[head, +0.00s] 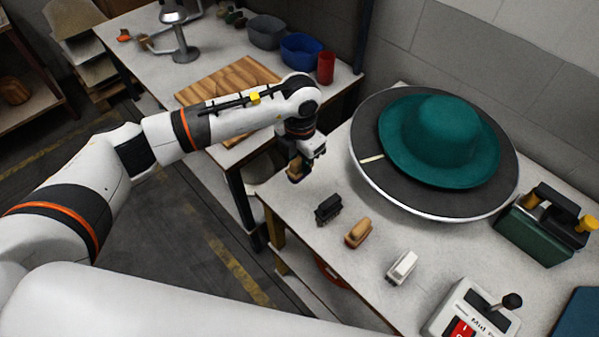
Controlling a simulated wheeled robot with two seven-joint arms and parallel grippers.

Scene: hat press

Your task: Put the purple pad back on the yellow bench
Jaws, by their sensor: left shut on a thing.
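My left gripper (298,168) points down at the left edge of the yellow bench (312,265), a pale-topped table with a yellowish leg. It is shut on a small pad-like thing (294,175) that looks brownish and is mostly hidden by the fingers. I cannot make out any purple on it, nor whether it touches the bench top. Three similar pads stand in a slanting row on the bench: a black one (328,209), a tan one (358,232) and a white one (402,267). My right gripper is out of view.
A round dark press plate (437,202) with a teal hat (440,137) fills the back of the bench. A green box (534,236) and a lever control box (468,312) stand at right. Another table (150,62) with a striped wooden board (222,82) is behind my arm.

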